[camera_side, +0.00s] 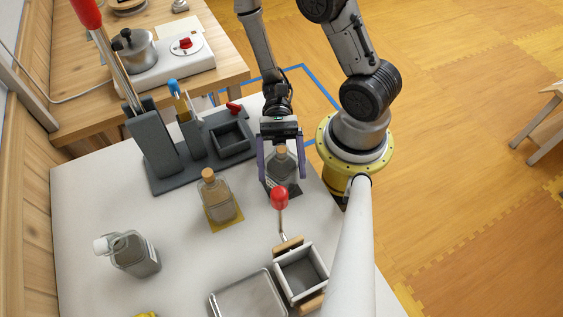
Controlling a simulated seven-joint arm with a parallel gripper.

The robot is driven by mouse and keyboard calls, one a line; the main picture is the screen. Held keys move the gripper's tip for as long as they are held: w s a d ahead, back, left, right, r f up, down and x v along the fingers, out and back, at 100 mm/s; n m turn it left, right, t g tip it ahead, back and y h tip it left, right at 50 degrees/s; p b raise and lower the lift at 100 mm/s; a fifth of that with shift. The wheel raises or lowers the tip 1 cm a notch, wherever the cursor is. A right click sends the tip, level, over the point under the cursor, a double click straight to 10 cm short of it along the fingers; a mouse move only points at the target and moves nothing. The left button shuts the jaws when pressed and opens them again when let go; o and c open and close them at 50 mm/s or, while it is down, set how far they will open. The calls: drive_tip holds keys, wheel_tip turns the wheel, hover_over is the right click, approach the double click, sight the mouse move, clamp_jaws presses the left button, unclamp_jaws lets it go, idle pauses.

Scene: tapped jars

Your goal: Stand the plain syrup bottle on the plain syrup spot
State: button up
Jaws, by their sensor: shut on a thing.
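My gripper (282,172) points down with its two fingers on either side of a clear, cork-stoppered bottle (281,171) and is shut on it. This bottle looks upright, at or just above a dark square spot (286,191); I cannot tell whether it touches. A second cork-stoppered bottle (219,203) stands on a yellow-brown square spot (232,225). A third bottle with a white cap (138,254) stands at the left on bare table. No readable label shows which bottle or spot is the plain syrup one.
A dark grey rack (157,150) with tools and a small square bin (233,138) stands behind. A red-handled tool (280,199) rises close in front of my gripper, near a square container (303,272). A metal tray (247,296) lies at the front. White table (90,200) is clear at left.

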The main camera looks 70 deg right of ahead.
idle(0.3)
drive_tip(key=o, duration=1.6)
drive_tip(key=shift+c, duration=0.2)
drive_tip(key=shift+w+d, duration=0.1)
drive_tip(key=shift+d, duration=0.05)
drive_tip(key=shift+v, duration=3.85)
drive_tip(key=shift+d, duration=0.1)
drive_tip(key=v, duration=1.3)
drive_tip(key=shift+w+d+f, duration=0.1)
drive_tip(key=shift+w+d, duration=0.1)
drive_tip(key=shift+d, duration=0.05)
